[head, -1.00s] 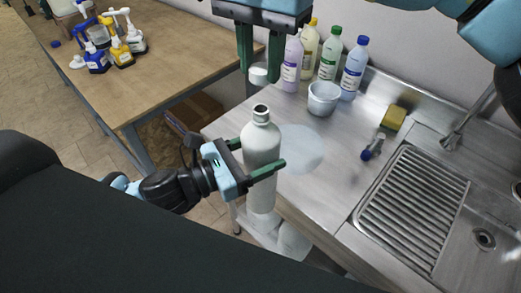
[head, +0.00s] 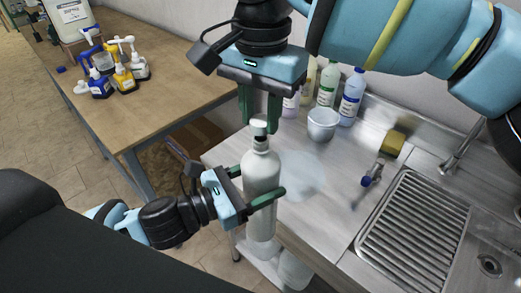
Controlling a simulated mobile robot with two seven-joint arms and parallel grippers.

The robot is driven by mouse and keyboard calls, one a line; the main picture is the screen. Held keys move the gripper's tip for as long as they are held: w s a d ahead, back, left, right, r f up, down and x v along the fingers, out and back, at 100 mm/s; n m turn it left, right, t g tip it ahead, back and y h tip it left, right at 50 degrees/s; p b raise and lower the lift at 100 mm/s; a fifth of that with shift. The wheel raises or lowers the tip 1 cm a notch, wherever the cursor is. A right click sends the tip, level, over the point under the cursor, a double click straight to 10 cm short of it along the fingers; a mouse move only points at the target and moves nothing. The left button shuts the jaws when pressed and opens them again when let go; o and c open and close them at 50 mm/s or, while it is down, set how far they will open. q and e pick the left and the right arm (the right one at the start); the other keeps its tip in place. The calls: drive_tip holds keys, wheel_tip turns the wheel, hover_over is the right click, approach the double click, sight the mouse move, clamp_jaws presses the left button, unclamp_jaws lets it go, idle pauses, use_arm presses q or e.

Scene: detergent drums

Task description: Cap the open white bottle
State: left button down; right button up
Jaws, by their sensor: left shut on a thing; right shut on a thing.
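The white bottle (head: 261,188) stands upright in the middle of the head view. My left gripper (head: 262,192) is shut on its body, with one finger on each side. My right gripper (head: 260,118) points down from above and is shut on a small white cap (head: 259,128). The cap is directly above the bottle's dark-topped neck (head: 261,141), very close to it. I cannot tell whether the cap touches the neck. The bottle's base is low in the view, past the steel counter's near edge.
A wooden table (head: 165,70) with several spray and pump bottles stands left.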

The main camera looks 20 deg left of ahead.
sight(260, 167)
idle(0.4)
drive_tip(key=shift+f, duration=0.85)
drive_tip(key=shift+f, duration=0.55)
idle(0.4)
drive_tip(key=m, duration=1.3)
drive_tip(key=shift+w, duration=0.1)
drive_tip(key=o, duration=0.9)
